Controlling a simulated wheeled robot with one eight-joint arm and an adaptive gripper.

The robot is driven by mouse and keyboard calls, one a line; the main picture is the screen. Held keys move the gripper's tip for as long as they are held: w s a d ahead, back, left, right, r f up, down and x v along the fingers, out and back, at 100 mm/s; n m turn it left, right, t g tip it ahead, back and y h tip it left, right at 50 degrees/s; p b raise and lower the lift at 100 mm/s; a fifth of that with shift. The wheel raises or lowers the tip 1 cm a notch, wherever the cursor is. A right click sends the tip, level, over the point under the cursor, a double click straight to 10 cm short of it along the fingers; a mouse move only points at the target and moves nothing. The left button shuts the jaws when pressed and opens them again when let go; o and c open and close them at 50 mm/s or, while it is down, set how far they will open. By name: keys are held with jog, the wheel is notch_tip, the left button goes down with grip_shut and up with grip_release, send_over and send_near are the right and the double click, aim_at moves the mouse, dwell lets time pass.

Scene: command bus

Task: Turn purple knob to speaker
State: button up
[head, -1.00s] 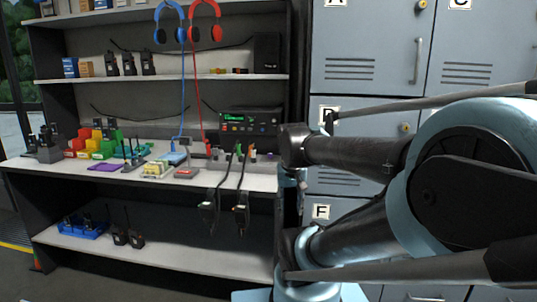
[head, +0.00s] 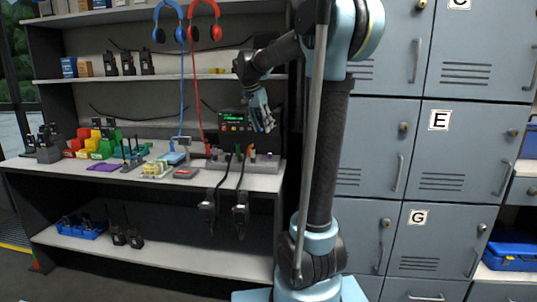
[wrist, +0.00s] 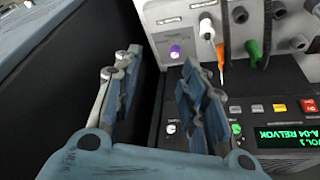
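The purple knob (wrist: 175,51) shows in the wrist view on the face of a light grey box (wrist: 177,12), beside a white plug. Its setting and any speaker label are not legible. My gripper (wrist: 157,64) is open and empty, with its two blue-grey fingers apart; the knob lies beyond the fingertips, nearer the right finger, and is not touched. In the head view my gripper (head: 263,112) hangs in front of the right part of the black radio unit (head: 232,118), above the grey box (head: 263,161). The knob is too small to make out there.
A dark shelf side panel (wrist: 75,75) stands close at the left in the wrist view. Grey lockers (head: 383,150) stand right of the shelf.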

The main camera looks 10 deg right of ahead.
jog(key=m, duration=0.1)
send_near(270, 156)
jog(key=x, duration=0.4)
jog(key=w+x, duration=0.1)
jog(key=x, duration=0.3)
jog(key=shift+w+d+r, duration=0.15)
dwell(0.4)
grip_shut()
